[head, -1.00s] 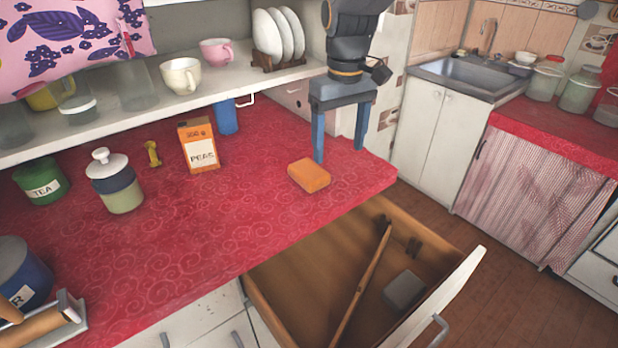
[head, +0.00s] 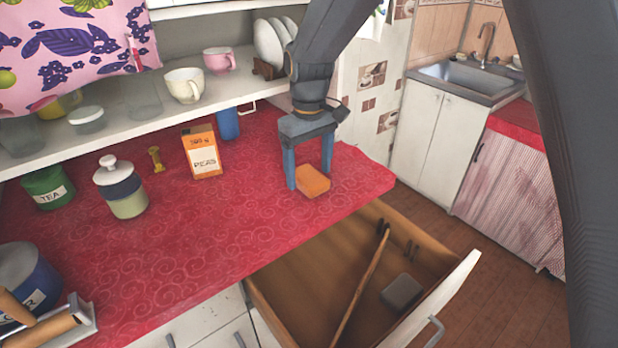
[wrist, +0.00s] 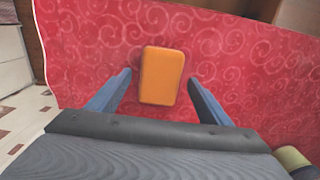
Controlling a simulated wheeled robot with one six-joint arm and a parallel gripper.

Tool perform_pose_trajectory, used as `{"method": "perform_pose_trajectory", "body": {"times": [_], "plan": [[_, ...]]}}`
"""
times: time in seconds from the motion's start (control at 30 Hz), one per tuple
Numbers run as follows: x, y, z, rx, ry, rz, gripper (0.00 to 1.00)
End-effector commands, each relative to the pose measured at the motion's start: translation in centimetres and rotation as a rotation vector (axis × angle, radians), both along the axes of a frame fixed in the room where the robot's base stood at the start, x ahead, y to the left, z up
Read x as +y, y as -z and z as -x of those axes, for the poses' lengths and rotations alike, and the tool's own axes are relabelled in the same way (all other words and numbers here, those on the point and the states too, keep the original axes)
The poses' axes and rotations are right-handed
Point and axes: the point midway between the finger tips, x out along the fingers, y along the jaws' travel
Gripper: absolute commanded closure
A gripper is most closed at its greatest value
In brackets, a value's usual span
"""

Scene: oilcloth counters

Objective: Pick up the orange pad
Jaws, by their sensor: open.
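The orange pad (head: 313,181) lies flat on the red patterned counter, near its right end. In the wrist view the orange pad (wrist: 161,75) sits ahead of and between the two blue fingers. My gripper (head: 308,182) is open and points down at the pad, with one finger at its left and the other behind its right side. In the wrist view my gripper (wrist: 160,80) shows a gap on both sides of the pad. Nothing is held.
An orange peas box (head: 202,152) and a blue cup (head: 228,124) stand left of the pad. An open drawer (head: 290,312) with a stick and a grey block juts out below the counter. A shelf (head: 130,121) with cups runs along the back.

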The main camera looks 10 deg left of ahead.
Motion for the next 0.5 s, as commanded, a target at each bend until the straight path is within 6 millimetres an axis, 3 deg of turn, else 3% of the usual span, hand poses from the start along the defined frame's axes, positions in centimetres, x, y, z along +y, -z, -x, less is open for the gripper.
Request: {"method": "perform_pose_trajectory", "body": {"times": [0.17,0.43,0.5], "plan": [[-0.01,0.03,-0.02,0.000,0.000,0.000,0.27],[-0.01,0.01,-0.01,0.000,0.000,0.000,0.71],[-0.01,0.01,-0.01,0.000,0.000,0.000,0.71]]}}
